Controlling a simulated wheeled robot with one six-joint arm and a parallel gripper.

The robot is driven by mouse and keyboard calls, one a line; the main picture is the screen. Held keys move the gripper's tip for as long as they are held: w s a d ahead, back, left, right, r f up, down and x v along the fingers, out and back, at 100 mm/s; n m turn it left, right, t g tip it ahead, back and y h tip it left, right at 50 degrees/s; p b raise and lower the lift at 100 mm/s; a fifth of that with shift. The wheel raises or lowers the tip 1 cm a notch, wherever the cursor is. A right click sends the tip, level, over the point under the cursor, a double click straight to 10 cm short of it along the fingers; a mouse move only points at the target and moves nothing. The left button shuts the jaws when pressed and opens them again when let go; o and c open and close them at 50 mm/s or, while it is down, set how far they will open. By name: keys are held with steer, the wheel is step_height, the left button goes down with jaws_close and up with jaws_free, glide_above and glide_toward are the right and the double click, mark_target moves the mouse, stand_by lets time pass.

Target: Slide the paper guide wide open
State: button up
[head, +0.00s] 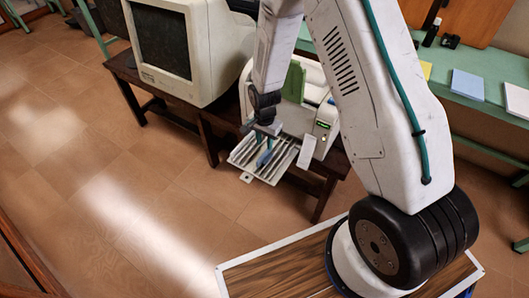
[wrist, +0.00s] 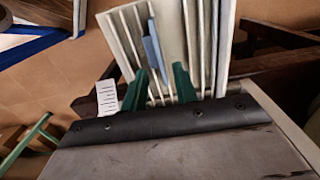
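A pale ribbed paper tray (head: 281,172) sticks out from the front of a white printer (head: 320,125). A blue paper guide (head: 264,158) stands on the tray, just below my gripper (head: 265,141) in the head view. In the wrist view the blue guide (wrist: 153,50) rises among the tray's ribs (wrist: 219,50). The two dark green fingers of my gripper (wrist: 160,70) are spread apart, with the guide seen between and just beyond their tips. Whether either finger touches it I cannot tell. The guide's lower end is partly hidden.
An old beige monitor (head: 182,45) stands left of the printer on a dark wooden table (head: 185,112). A small white label with lines (wrist: 107,97) is beside the tray. A green bench (head: 490,90) with papers is at the right. The tiled floor in front is clear.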

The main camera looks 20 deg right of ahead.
mark_target(265, 155)
step_height(265, 155, down, 7)
steer(key=shift+r, duration=0.1)
stand_by(0.3)
jaws_close()
